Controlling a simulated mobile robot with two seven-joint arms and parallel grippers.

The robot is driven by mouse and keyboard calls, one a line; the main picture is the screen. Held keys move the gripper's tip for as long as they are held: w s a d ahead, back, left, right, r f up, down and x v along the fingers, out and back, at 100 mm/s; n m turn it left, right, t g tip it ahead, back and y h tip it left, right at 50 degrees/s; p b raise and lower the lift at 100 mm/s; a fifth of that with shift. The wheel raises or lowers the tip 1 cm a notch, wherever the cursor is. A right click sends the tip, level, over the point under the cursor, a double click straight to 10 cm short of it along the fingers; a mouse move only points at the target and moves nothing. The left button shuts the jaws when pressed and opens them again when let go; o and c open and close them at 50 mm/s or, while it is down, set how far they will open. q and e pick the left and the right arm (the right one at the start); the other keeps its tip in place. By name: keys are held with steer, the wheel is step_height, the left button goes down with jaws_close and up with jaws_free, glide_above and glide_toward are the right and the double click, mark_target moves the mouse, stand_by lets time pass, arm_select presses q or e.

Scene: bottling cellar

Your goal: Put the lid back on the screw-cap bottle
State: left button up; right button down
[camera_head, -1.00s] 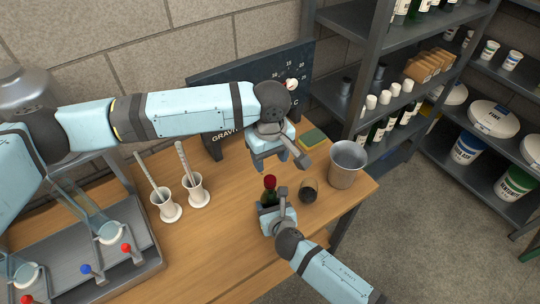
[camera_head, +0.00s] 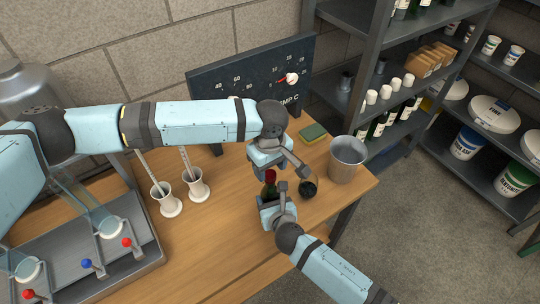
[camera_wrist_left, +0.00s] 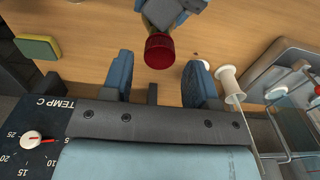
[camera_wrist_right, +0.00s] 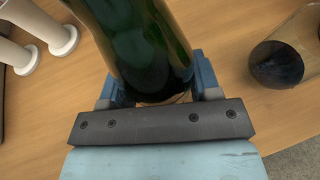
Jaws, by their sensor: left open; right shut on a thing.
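The dark green bottle (camera_wrist_right: 150,45) stands upright with a red lid (camera_wrist_left: 159,50) on its top. I cannot tell whether the lid is screwed tight. In the head view the red lid (camera_head: 270,175) shows just below my left gripper (camera_head: 264,168). In the left wrist view my left gripper (camera_wrist_left: 160,80) is open, with the lid just beyond and between its fingertips, not gripped. My right gripper (camera_wrist_right: 155,88) is shut on the bottle's body; in the head view it partly hides the bottle (camera_head: 268,190).
A green and yellow sponge (camera_head: 313,132) lies behind. Two white cylinders with stems (camera_head: 167,200) and a bottling rig (camera_head: 130,270) are left. A gauge board (camera_head: 240,90) stands at the back.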

arm_select(q)
steer(key=shift+f, duration=1.05)
steer(key=c, duration=0.9)
steer(key=m, duration=0.6)
steer(key=shift+m, duration=0.3)
steer(key=shift+c, duration=0.2)
steer(key=o, duration=1)
